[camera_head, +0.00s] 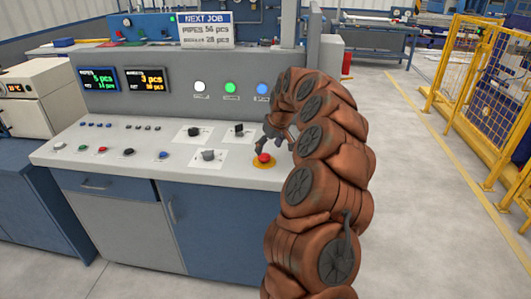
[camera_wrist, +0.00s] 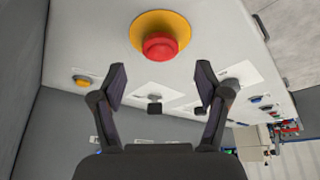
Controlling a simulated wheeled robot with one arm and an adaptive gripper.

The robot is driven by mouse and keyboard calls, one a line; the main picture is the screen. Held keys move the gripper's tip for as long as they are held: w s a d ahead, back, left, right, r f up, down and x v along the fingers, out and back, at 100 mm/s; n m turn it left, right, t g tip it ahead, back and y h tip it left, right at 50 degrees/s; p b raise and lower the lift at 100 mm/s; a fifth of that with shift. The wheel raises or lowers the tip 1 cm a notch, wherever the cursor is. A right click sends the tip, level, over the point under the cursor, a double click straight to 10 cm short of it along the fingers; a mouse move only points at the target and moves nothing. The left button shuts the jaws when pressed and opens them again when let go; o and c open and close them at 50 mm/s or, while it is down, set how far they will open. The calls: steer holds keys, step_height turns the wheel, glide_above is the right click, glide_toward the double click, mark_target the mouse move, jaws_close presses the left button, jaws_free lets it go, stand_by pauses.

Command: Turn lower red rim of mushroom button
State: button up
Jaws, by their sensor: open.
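The red mushroom button (camera_head: 263,158) sits on a round yellow base (camera_head: 262,165) near the front right of the control panel's sloping top. In the wrist view the red button (camera_wrist: 160,45) and its yellow base (camera_wrist: 148,22) are at the top centre, beyond the fingertips. My gripper (camera_wrist: 160,75) is open, with its two fingers apart and nothing between them. In the head view my gripper (camera_head: 272,142) is close above and behind the button, partly hidden by my arm. No contact with the button shows. The lower rim is too small to make out in the head view.
The control panel (camera_head: 120,165) bears black rotary switches (camera_head: 208,155) left of the button and small coloured buttons farther left. Lit white, green and blue buttons (camera_head: 231,87) and two displays (camera_head: 146,79) are on its upright back. Yellow fencing (camera_head: 490,90) stands at right, beyond open floor.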

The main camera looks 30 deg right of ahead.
mark_target(265, 155)
steer(key=shift+p+x, duration=0.55)
steer(key=shift+x, duration=1.75)
steer(key=shift+c, duration=0.2)
steer(key=c, duration=1.1)
steer(key=shift+f+m+b, duration=0.15)
steer(key=shift+m+b, duration=0.15)
steer(key=shift+b, duration=0.2)
